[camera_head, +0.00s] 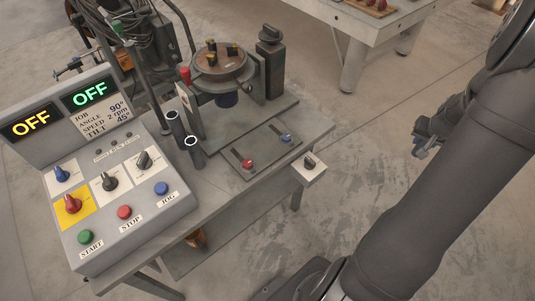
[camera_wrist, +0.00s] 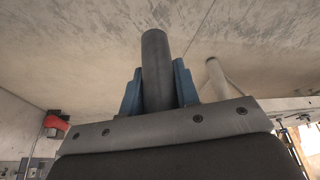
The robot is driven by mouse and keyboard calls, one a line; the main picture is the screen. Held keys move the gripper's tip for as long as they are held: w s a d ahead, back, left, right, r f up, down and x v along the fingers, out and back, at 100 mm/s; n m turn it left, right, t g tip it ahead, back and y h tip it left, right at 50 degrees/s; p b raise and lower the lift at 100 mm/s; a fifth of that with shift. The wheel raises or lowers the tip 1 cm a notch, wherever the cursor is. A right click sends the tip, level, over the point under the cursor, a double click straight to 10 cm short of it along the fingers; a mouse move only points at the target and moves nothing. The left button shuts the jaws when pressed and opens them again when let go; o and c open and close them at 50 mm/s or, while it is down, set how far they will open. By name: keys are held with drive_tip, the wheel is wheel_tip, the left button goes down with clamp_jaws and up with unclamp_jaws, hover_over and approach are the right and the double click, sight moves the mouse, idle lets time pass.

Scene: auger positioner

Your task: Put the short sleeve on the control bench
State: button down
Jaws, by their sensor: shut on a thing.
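My gripper (camera_wrist: 158,90) is shut on a dark grey cylinder (camera_wrist: 154,60), seen between its blue fingers in the wrist view. It looks like a sleeve, but I cannot tell its length because its lower part is hidden. In the head view my gripper (camera_head: 424,148) is at the right, above the floor and well away from the bench. The control bench (camera_head: 218,190) is a grey table at the left and middle. Two dark tubes with pale rims stand close together on it, a rear tube (camera_head: 174,125) and a front tube (camera_head: 194,152).
A control console (camera_head: 125,200) with OFF displays fills the bench's left. A positioner with a round table (camera_head: 219,62) stands at the back.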

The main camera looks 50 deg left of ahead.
drive_tip(key=s+a+r+n+g+y, duration=0.25)
drive_tip(key=s+a+n+g, duration=0.25)
drive_tip(key=s+a+n, duration=1.35)
drive_tip(key=s+a+r+n+g+h, duration=0.1)
drive_tip(key=s+a+n, duration=0.15)
drive_tip(key=s, duration=0.45)
drive_tip(key=s+a+r+n+g, duration=0.15)
drive_tip(key=s+a, duration=0.25)
drive_tip(key=s, duration=0.4)
drive_tip(key=n+h, duration=0.3)
drive_tip(key=n, duration=0.5)
hover_over(216, 188)
wheel_tip(216, 188, down, 5)
drive_tip(key=shift+f+m+g+y, duration=0.25)
drive_tip(key=shift+f+g, duration=0.2)
drive_tip(key=shift+f, duration=1.5)
